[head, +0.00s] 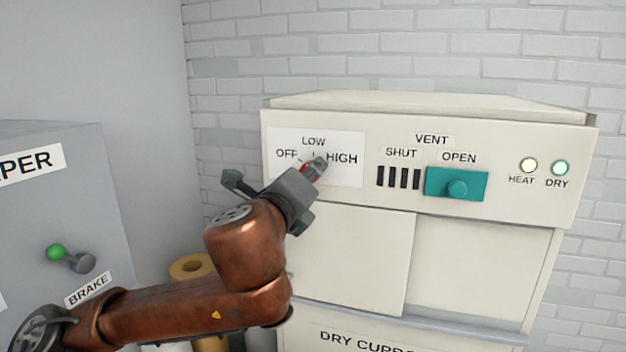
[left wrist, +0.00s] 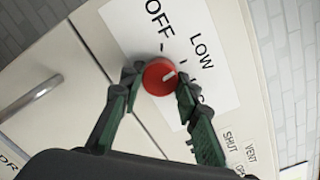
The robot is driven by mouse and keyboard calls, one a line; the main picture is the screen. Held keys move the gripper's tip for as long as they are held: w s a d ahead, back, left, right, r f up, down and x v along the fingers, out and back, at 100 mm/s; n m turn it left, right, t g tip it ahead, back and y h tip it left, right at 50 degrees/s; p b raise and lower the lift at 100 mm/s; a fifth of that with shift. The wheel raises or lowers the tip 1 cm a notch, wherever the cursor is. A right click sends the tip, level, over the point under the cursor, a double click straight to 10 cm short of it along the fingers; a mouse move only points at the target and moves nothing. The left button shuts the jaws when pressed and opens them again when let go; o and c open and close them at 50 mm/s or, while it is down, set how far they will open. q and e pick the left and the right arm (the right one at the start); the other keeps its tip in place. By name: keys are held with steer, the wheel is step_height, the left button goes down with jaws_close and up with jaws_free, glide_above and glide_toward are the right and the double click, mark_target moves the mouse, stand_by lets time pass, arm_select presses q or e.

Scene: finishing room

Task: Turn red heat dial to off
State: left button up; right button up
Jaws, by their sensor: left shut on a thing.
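The red heat dial (left wrist: 158,80) sits on a white label on the cabinet's front panel, with OFF, LOW and HIGH around it. In the left wrist view its white pointer mark points roughly toward LOW. My left gripper (left wrist: 156,86) has its dark green fingers on both sides of the dial, shut on it. HIGH is mostly hidden in the left wrist view. My right gripper is in neither view.
Right of the dial are the vent slots and a teal vent slider (head: 440,183) at OPEN. Lit HEAT (head: 528,165) and DRY (head: 560,168) lamps are farther right.

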arm_select(q)
steer(key=shift+f+n+g+b, duration=0.1)
steer(key=shift+n+g+b, duration=0.2)
steer(key=shift+n+b, duration=3.6)
steer(key=n+p, duration=0.2)
steer(key=shift+n, duration=0.3)
steer(key=o, duration=1.1)
steer(key=shift+s+a, duration=0.2)
steer(key=shift+o, duration=0.2)
steer(key=shift+w+d, duration=0.1)
